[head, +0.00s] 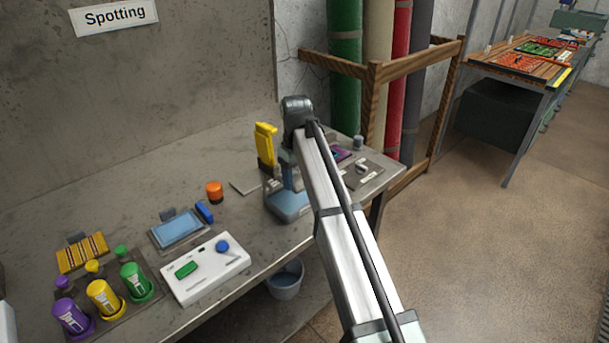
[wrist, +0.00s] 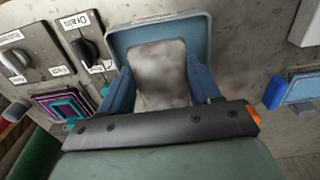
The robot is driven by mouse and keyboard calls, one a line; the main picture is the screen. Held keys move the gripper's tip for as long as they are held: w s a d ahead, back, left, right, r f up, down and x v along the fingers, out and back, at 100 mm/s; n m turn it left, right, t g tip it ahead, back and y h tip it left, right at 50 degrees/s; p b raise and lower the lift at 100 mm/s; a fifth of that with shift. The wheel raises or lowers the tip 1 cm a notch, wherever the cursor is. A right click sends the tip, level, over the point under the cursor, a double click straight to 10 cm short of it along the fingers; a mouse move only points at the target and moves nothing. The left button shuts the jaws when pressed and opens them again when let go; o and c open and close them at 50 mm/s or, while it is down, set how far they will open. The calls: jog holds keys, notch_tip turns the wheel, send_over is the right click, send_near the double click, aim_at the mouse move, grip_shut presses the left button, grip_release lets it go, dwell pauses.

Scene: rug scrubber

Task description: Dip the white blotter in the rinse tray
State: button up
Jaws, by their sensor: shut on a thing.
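A blue tray with a pale rim (head: 289,204) sits near the table's front edge, below my gripper (head: 286,178). It also shows in the wrist view (wrist: 130,33). No label on it is readable. My gripper is shut on a white blotter (wrist: 160,72), a pale panel with grey-brown smudges between the two blue fingers in the wrist view. The blotter overlaps the tray in that view; I cannot tell whether it touches the tray's bottom. In the head view the arm hides most of the blotter.
A yellow upright piece (head: 265,143) and an orange pot (head: 214,191) stand nearby. A knob panel (head: 363,172) and purple rug sample (head: 341,154) lie right. A bucket (head: 286,281) is below the table.

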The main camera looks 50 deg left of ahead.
aim_at(298, 205)
jog(key=shift+f, duration=3.3)
jog(key=shift+f, duration=0.55)
jog(key=shift+r, duration=0.15)
jog(key=shift+r, duration=2.65)
jog(key=shift+r, duration=0.1)
jog(key=shift+r, duration=1.4)
jog(key=shift+w+d, duration=0.1)
